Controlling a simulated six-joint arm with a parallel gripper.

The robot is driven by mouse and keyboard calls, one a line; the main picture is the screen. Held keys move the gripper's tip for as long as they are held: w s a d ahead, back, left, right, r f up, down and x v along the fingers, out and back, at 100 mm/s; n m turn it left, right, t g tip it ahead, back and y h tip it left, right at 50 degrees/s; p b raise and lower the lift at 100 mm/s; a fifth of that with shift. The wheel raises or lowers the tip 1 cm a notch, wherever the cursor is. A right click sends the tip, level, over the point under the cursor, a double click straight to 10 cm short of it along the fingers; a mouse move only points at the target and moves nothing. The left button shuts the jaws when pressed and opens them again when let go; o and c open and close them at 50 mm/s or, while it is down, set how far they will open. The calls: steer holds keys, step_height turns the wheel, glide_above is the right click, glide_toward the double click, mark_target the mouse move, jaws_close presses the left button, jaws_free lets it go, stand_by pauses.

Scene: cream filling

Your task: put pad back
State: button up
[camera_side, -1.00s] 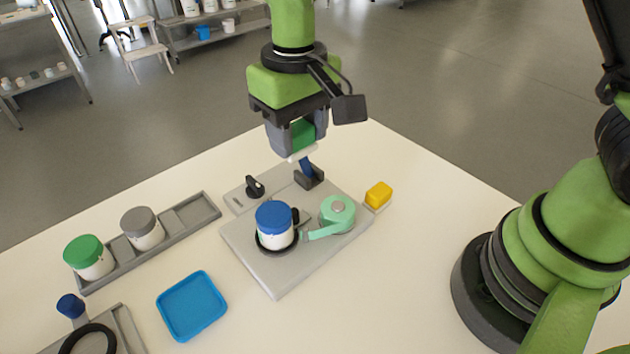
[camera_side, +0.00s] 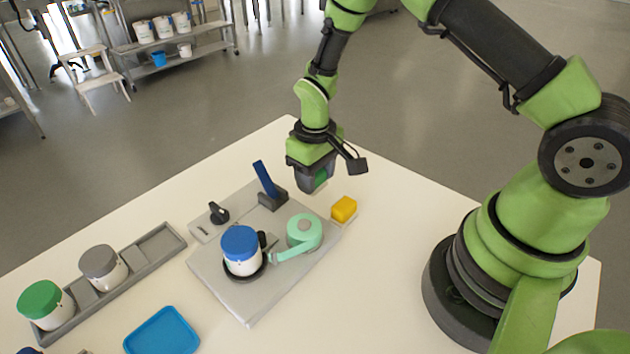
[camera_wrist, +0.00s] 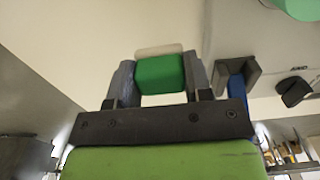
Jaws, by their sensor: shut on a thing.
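My gripper (camera_side: 318,182) is shut on a pad with a green block-shaped grip (camera_side: 321,175). In the wrist view, the green grip (camera_wrist: 160,75) sits between the two grey fingers, with the pad's pale face (camera_wrist: 158,49) beyond the fingertips. In the side view the gripper hangs over the back right of the work area, right of the blue upright tool (camera_side: 265,178) and behind the yellow block (camera_side: 344,208). The fingers largely hide the pad there. I cannot tell its exact height above the table.
A grey plate (camera_side: 232,305) carries a blue-lidded jar (camera_side: 240,250), a mint-green round part with an arm (camera_side: 304,231) and a black knob (camera_side: 218,212). A grey rack (camera_side: 140,262) holds green- and grey-lidded jars at left. A blue tray (camera_side: 162,332) lies in front.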

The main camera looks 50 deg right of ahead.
steer(key=shift+f, duration=0.85)
steer(key=shift+f, duration=0.15)
steer(key=o, duration=0.9)
steer(key=s+a+r+m+t+y, duration=0.15)
steer(key=s+r, duration=0.25)
steer(key=r, duration=0.9)
steer(key=s+r+m+t+h, duration=0.15)
steer(key=s+r, duration=0.25)
steer(key=r, duration=0.9)
steer(key=s+a+r+m+t+y, duration=0.1)
steer(key=s+r+t, duration=0.3)
steer(key=s, duration=0.6)
steer(key=shift+s+a+y, duration=0.2)
steer(key=shift+y, duration=0.3)
